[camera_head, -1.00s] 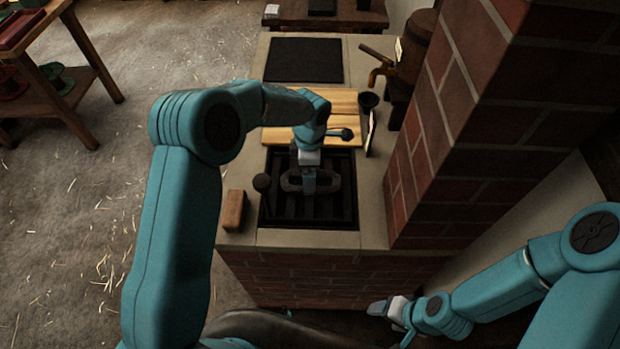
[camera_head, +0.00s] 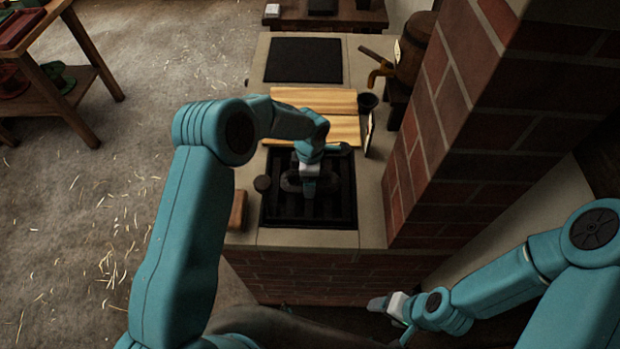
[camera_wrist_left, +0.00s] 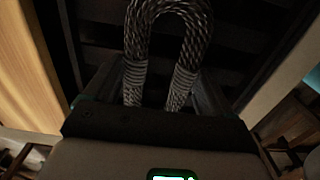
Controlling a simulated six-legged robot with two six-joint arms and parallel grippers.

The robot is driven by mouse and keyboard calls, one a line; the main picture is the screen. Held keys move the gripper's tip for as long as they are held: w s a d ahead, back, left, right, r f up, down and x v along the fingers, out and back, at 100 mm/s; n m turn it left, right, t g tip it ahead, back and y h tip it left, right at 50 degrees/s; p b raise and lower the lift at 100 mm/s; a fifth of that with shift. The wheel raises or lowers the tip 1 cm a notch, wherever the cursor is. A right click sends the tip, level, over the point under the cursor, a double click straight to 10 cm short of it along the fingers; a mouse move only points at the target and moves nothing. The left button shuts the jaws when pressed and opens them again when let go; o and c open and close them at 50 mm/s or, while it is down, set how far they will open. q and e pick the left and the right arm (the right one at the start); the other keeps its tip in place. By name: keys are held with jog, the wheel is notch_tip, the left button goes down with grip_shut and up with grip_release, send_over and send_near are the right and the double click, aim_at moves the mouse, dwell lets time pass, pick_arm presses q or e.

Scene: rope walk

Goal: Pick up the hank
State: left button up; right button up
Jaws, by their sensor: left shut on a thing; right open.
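The hank (camera_head: 291,183) is a dark loop over the black slatted grate (camera_head: 335,215). In the left wrist view it is a grey twisted rope (camera_wrist_left: 187,75) bent into an arch, with pale bindings on both legs. My left gripper (camera_head: 309,188) points down over the grate and is shut on the hank. The jaws hide the lower part of the rope. I cannot tell whether the hank touches the grate. My right gripper (camera_head: 380,304) is low in front of the brick counter, open and empty, away from the hank.
A wooden board (camera_head: 315,98) lies behind the grate, with a black plate (camera_head: 304,60) further back. A dark cup (camera_head: 368,102) and brick pillar (camera_head: 480,120) stand right.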

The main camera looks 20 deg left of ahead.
pick_arm(q)
jog(key=shift+w+r, duration=0.15)
jog(key=shift+r, duration=0.3)
notch_tip(320, 180, up, 18)
jog(key=b, duration=0.3)
jog(key=s+a+m, duration=0.1)
jog(key=s+m, duration=0.1)
jog(key=m, duration=0.8)
jog(key=s+a+m, duration=0.2)
jog(key=s+m, duration=0.1)
jog(key=m, duration=0.8)
jog(key=shift+s+a+f, duration=0.15)
jog(key=shift+s+f, duration=0.2)
